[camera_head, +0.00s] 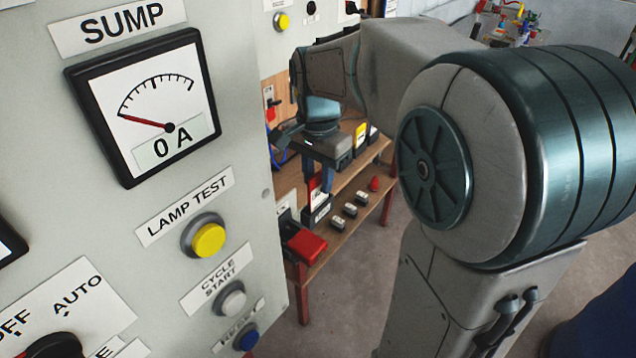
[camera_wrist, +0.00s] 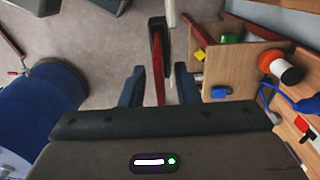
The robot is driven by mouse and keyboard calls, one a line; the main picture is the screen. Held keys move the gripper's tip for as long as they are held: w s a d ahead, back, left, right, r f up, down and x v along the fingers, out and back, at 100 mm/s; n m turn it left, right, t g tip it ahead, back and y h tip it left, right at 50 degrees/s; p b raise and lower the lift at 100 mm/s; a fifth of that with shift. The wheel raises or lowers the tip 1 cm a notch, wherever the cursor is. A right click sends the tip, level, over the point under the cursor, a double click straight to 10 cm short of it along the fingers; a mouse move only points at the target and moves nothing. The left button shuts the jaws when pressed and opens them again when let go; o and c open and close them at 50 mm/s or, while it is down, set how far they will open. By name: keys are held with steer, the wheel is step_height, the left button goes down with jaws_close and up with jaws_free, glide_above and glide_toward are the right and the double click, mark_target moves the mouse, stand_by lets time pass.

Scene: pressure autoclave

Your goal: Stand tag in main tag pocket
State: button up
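A red and white tag (camera_head: 317,187) is upright at a small black holder with a white label (camera_head: 317,213) on the wooden bench. I cannot tell whether its lower edge sits inside the holder. In the wrist view the red tag (camera_wrist: 157,72) shows nearly edge-on between the two blue fingers of my gripper (camera_wrist: 159,88). Gaps show on both sides of the tag, so the fingers look open around it. In the head view my gripper (camera_head: 326,180) points down at the bench, with the panel and my arm near it.
A grey panel (camera_head: 235,120) with a SUMP gauge (camera_head: 145,105) and buttons fills the left. On the bench (camera_head: 345,180) are several small labelled blocks (camera_head: 349,210), a red knob (camera_head: 375,184) and a red box (camera_head: 305,244). A wooden box (camera_wrist: 235,65) and a spool (camera_wrist: 282,68) lie right in the wrist view.

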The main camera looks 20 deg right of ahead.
step_height(320, 180, up, 10)
steer(key=shift+f, duration=0.1)
stand_by(0.4)
